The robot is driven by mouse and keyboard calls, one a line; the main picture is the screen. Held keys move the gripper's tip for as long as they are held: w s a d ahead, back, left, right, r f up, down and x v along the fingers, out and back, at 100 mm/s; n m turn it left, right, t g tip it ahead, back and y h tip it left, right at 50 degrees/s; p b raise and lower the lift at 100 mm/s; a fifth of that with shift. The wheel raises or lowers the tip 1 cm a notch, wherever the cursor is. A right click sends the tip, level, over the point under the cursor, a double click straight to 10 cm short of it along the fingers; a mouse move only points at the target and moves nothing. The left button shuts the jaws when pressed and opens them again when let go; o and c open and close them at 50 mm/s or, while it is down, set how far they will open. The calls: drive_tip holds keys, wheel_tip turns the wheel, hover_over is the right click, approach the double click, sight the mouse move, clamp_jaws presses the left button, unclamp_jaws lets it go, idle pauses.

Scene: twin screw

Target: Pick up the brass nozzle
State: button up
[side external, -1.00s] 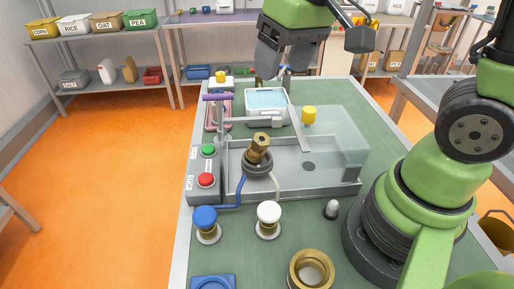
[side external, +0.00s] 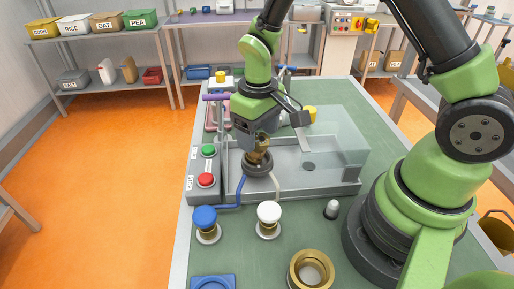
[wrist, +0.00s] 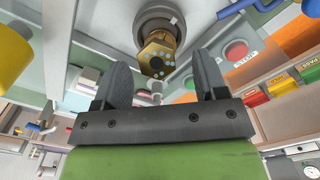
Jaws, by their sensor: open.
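The brass nozzle (side external: 262,144) stands upright in a dark round collar (side external: 257,163) in the grey metal tray. In the wrist view the nozzle (wrist: 157,52) shows a hex end with small holes, ahead of the two dark fingers and roughly midway between them. My gripper (wrist: 163,85) is open and empty. In the side view my gripper (side external: 254,140) is down at the nozzle's upper part and partly hides it. I cannot tell whether a finger touches it.
A green button (side external: 208,151) and a red button (side external: 206,180) sit on the box left of the tray. A clear guard (side external: 340,140) stands at the right. Blue (side external: 205,216) and white (side external: 268,212) knobs and a brass ring (side external: 311,270) are in front.

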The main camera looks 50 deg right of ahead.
sight(258, 135)
wheel_tip(258, 135, down, 4)
drive_tip(key=shift+w+d, duration=0.1)
drive_tip(key=c, duration=1.2)
wheel_tip(258, 135, up, 9)
drive_tip(key=shift+f, duration=0.1)
drive_tip(key=shift+w+r, duration=0.1)
drive_tip(key=shift+r, duration=0.1)
wheel_tip(258, 135, down, 3)
drive_tip(key=g, duration=0.3)
drive_tip(key=shift+r+g, duration=0.2)
drive_tip(key=shift+g, duration=0.2)
drive_tip(key=shift+f, duration=2.35)
